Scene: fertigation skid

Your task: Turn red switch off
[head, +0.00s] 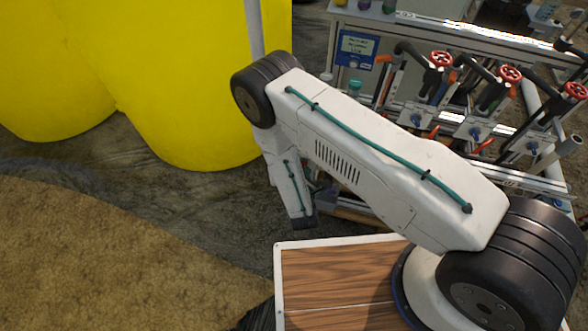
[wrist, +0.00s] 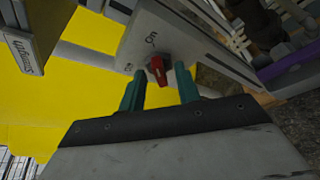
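The red switch (wrist: 157,70) is a small red knob on a grey panel plate (wrist: 165,30) in the wrist view. My gripper (wrist: 160,72) is open, with one teal finger to the left of the knob and one to the right. The knob shows between the fingertips, and I see a gap on each side. Whether the fingers reach around it in depth is unclear. In the head view the switch and the gripper's fingers are hidden.
In the head view, large yellow tanks (head: 185,80) stand at the left. The brown ground (head: 90,250) at lower left is clear.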

